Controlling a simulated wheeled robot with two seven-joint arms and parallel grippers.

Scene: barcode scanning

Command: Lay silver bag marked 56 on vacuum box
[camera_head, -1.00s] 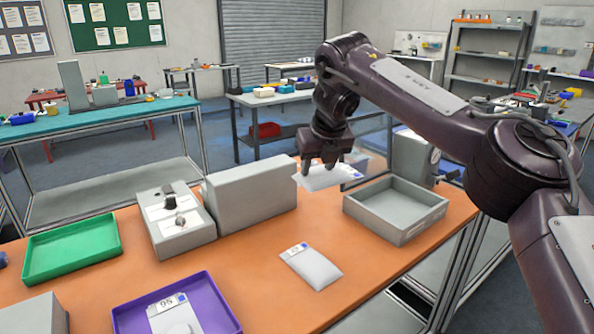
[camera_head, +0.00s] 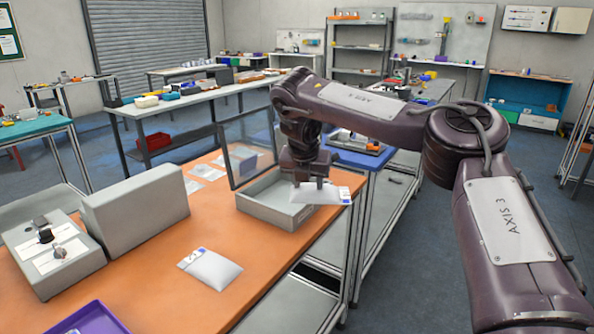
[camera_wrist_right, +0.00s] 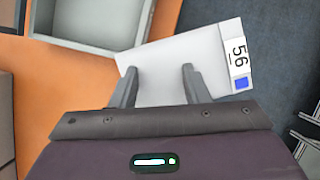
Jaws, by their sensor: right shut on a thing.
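A pale silver bag (camera_head: 322,196) is held in my right gripper (camera_head: 309,186). Its label reads 56 beside a blue square in the wrist view, where the bag (camera_wrist_right: 165,80) sticks out past both fingers. The grey open box (camera_head: 284,214), apparently the vacuum box, stands at the far right of the orange table with a clear framed panel upright behind it. The bag hangs above the right rim of this box, partly beyond it. The box (camera_wrist_right: 100,32) also shows at the upper left of the wrist view. My left gripper is not in view.
Another silver bag (camera_head: 210,269) lies flat on the orange table (camera_head: 150,295). A grey block (camera_head: 137,214) and a grey box with knobs (camera_head: 55,247) stand at left. A purple tray (camera_head: 88,321) is at the bottom. The table's right edge is close by.

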